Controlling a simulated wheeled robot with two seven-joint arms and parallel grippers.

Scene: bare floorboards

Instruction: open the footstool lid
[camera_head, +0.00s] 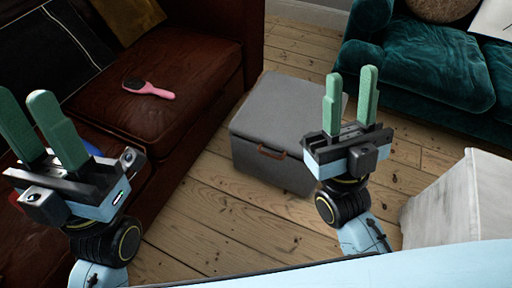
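The footstool (262,160) is a grey box on the floorboards near the middle of the view. Its grey lid (283,106) lies flat and closed on top, with a brown handle (271,152) on the front side. My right gripper (350,92) is raised at the right of the footstool, fingers up, and hides the footstool's right part. Its two green fingers are apart with nothing between them. My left gripper (20,115) is at the left edge, in front of the brown sofa, fingers apart and empty. It is well away from the footstool.
A brown leather sofa (190,75) with a pink hairbrush (148,90) on it stands at the left. A teal sofa (430,75) is at the back right. A white block-like piece (455,205) stands at the right. Bare floor (215,215) lies in front of the footstool.

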